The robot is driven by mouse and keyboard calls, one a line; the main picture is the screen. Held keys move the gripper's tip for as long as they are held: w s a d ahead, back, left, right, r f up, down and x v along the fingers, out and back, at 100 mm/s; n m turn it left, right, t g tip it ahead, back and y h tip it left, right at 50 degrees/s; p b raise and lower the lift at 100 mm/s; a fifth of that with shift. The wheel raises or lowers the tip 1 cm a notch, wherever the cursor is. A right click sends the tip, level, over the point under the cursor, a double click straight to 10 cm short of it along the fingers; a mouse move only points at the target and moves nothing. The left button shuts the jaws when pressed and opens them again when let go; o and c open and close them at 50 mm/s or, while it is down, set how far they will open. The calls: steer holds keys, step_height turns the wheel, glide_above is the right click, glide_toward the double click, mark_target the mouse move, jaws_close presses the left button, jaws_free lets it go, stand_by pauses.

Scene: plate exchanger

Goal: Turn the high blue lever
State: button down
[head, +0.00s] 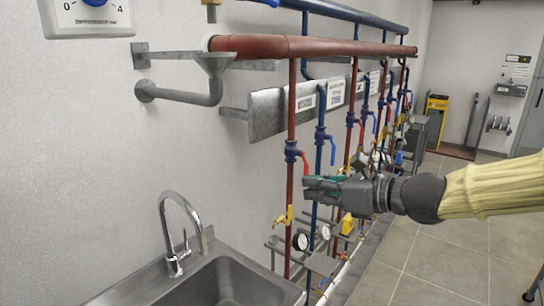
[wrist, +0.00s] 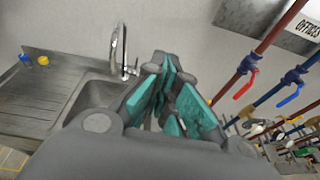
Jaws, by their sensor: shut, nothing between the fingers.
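A blue lever (head: 332,150) hangs from a valve on a blue vertical pipe, and it also shows in the wrist view (wrist: 290,95) at the right. My gripper (head: 308,188) has teal finger pads and points left in front of the pipes, below the blue lever in the picture. It is shut and empty, and it also fills the middle of the wrist view (wrist: 168,98). No contact with the lever is visible.
A red lever (head: 304,162) is on the red pipe (head: 291,120) beside it. Yellow-handled valves (head: 284,216) and gauges (head: 300,240) sit lower. A steel sink (head: 225,285) with a tap (head: 175,225) stands at the left. The floor (head: 450,240) at the right is mostly clear.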

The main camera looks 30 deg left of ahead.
step_height(320, 180, up, 27)
steer(key=s+a+m+t+y, duration=0.1)
steer(key=s+a+m+y, duration=0.15)
steer(key=y, duration=0.35)
steer(key=w+a+r+p, duration=0.2)
steer(key=a+r+p, duration=0.4)
steer(key=a+p, duration=0.1)
steer(key=shift+a+p, duration=0.35)
steer(key=shift+a, duration=0.4)
steer(key=shift+r, duration=0.1)
steer(key=shift+d, duration=0.1)
steer(key=shift+w+b, duration=0.1)
steer(key=shift+b, duration=0.4)
